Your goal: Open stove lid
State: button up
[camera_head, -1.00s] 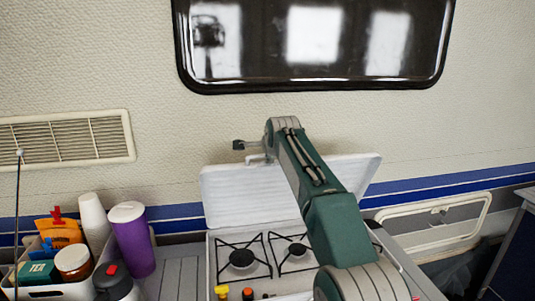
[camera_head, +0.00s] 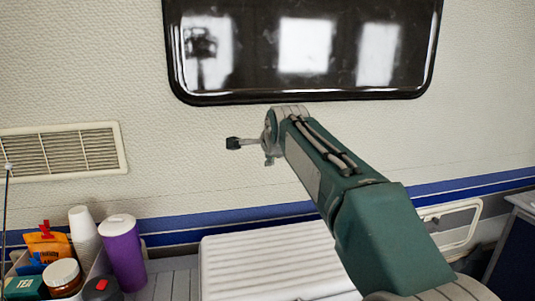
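The stove lid (camera_head: 270,262) is a white ribbed panel at the bottom centre. It appears to lie down over the stove, and the burners are hidden; whether it is fully shut cannot be told, as its front is cut off by the frame. My gripper (camera_head: 236,143) is at the end of my green arm, in the air above the lid and in front of the wall, apart from the lid. I see nothing held in it, but its finger opening is too small to judge. My arm hides the lid's right side.
A purple cup (camera_head: 122,252), white cups (camera_head: 82,232), a jar (camera_head: 62,276) and an orange packet (camera_head: 46,245) stand at the lower left. A black-framed window (camera_head: 305,50) and a vent (camera_head: 62,151) are on the wall behind. The air left of my gripper is clear.

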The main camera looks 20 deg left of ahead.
jog(key=shift+s, duration=0.1)
dwell(0.3)
